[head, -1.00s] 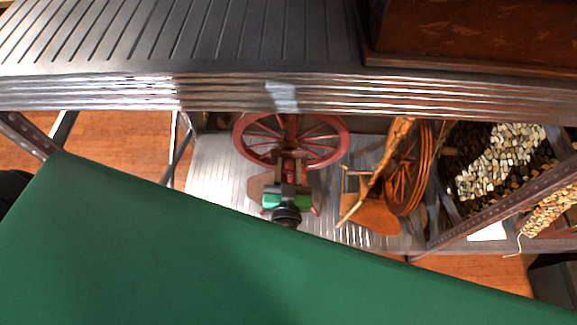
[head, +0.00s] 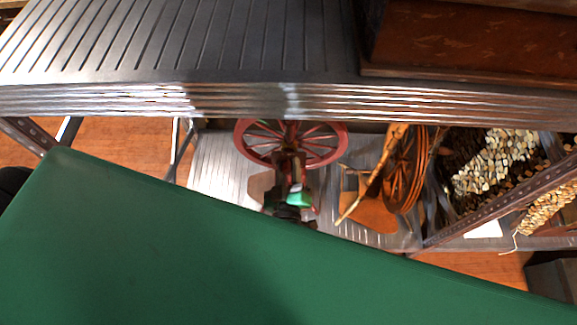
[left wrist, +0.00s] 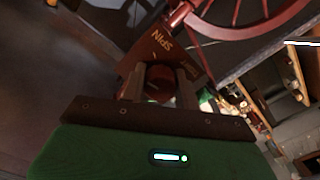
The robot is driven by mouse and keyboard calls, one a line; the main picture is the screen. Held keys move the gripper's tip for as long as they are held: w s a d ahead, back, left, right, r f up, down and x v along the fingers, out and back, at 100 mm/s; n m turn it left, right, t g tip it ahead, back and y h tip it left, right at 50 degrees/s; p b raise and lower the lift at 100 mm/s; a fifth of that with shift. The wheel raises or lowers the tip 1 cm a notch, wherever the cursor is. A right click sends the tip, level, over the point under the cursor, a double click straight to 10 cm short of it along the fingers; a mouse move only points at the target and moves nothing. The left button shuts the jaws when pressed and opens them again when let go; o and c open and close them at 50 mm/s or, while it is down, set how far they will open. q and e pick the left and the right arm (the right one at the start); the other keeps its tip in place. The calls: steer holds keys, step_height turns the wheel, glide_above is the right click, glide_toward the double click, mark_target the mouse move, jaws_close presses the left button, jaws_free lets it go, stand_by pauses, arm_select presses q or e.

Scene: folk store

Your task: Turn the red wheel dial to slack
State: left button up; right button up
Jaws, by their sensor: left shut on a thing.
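The red spoked wheel (head: 333,137) stands on the lower shelf in the head view, and part of its rim and spokes shows at the top of the left wrist view (left wrist: 240,32). A dark red dial (left wrist: 158,88) sits at the plate. My left gripper (left wrist: 160,77) is shut on the dial, one finger on each side. In the head view my left gripper (head: 289,178) hides the plate and dial.
A metal shelf (head: 220,40) with a brown box (head: 465,40) lies above the wheel. Right of it on the lower shelf stands a brown wooden spinning wheel (head: 403,175). Further right are strings of pale pieces (head: 495,165). A slanted metal post (head: 500,207) crosses there.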

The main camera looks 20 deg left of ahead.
arm_select(q)
steer(key=n, duration=0.3)
steer(key=shift+n, duration=0.4)
steer(key=n+b, duration=0.1)
steer(key=n, duration=0.3)
steer(key=shift+n, duration=0.3)
steer(key=n+b, duration=0.2)
steer(key=n, duration=0.2)
steer(key=shift+f, duration=0.1)
steer(key=shift+n+b, duration=0.9)
steer(key=shift+n, duration=1.2)
steer(key=o, duration=1)
steer(key=b+v, duration=0.2)
steer(key=v, duration=1.1)
steer(key=shift+s+d+r+b, duration=0.1)
steer(key=shift+s+r+b, duration=0.1)
steer(key=shift+s+b, duration=0.2)
